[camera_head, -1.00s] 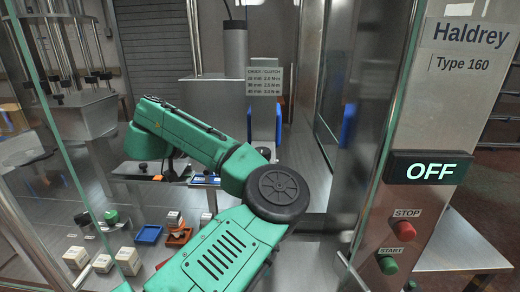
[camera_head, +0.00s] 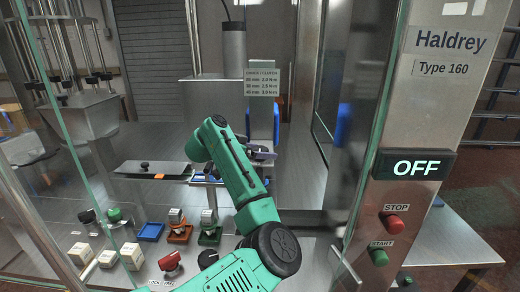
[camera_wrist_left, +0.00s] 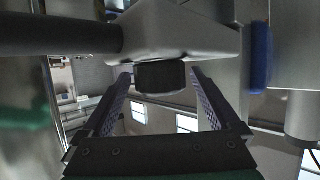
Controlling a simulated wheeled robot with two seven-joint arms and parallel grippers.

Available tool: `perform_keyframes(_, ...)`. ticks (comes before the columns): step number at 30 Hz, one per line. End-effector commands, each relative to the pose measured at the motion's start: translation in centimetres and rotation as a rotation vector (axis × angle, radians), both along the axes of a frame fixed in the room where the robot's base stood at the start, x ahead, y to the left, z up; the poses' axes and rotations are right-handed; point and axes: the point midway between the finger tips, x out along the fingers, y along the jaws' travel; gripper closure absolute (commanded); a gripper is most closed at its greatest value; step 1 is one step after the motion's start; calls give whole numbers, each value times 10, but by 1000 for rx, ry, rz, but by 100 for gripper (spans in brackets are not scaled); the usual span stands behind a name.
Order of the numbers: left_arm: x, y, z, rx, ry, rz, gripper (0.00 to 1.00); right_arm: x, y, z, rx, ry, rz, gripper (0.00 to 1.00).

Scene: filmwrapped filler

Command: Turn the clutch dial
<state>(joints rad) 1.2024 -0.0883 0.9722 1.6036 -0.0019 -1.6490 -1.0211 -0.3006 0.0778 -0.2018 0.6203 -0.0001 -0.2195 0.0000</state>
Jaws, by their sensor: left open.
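My left gripper (camera_head: 262,152) reaches in past the clear guard, its fingers partly hidden by my green arm in the head view. In the left wrist view its two patterned fingers (camera_wrist_left: 160,74) are open, one on each side of a short black round knob (camera_wrist_left: 161,80), which looks like the clutch dial. The knob sits against a pale grey housing (camera_wrist_left: 180,32). I cannot tell whether the fingers touch it. In the head view I cannot make out the dial. A sign (camera_head: 262,82) listing sizes and torques stands behind the gripper. My right gripper is not in view.
A steel post with an OFF display (camera_head: 414,165), red STOP (camera_head: 394,223) and green START (camera_head: 379,256) buttons stands at right.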

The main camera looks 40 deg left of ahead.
Motion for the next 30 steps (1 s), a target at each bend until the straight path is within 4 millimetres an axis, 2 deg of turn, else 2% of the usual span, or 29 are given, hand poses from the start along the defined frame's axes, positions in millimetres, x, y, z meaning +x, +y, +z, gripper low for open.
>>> perform_keyframes(1, 0, 0, 0, 0, 0, 0, 4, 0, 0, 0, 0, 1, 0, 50)
perform_keyframes(2, 0, 0, 0, 0, 0, 0, 12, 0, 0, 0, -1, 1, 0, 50)
perform_keyframes(6, 0, 0, 0, 0, 0, 1, 66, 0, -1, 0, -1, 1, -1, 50)
perform_keyframes(8, 0, 0, 0, 0, 0, 1, 89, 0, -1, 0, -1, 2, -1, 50)
perform_keyframes(19, -1, 0, -2, 3, 0, 45, 90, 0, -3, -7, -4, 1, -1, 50)
perform_keyframes(30, 0, -1, -2, 5, -2, 283, 90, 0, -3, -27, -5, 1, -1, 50)
